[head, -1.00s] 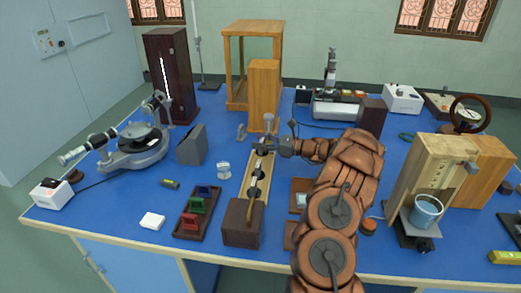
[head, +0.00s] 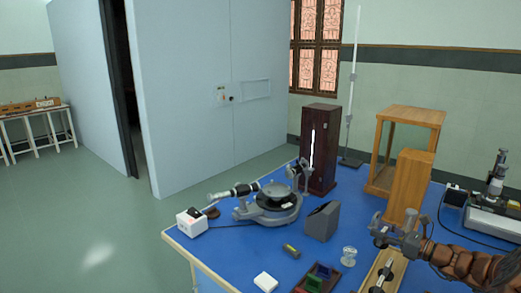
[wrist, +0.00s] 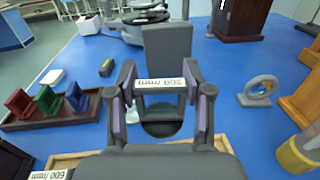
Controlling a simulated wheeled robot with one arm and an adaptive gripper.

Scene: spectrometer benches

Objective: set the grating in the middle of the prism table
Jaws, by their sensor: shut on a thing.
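The grating, a dark frame with a white label strip reading about 500 /mm, is between my fingers in the wrist view (wrist: 160,84). My gripper (wrist: 160,95) is shut on its sides; a dark round shape shows beneath it. In the head view my gripper (head: 382,232) is above the wooden rack (head: 369,283), and the grating is too small to make out. The prism table, a black disc (head: 275,196), is on the grey spectrometer to the left, apart from my gripper. Part of the spectrometer shows at the top of the wrist view (wrist: 140,22).
A grey wedge-shaped block (head: 321,221) and a small clear glass piece (head: 349,257) stand between rack and spectrometer. A tray of coloured slides (wrist: 45,103) is left of my gripper. A tall dark lamp box (head: 318,150) stands behind. A grey ring stand (wrist: 259,90) is to the right.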

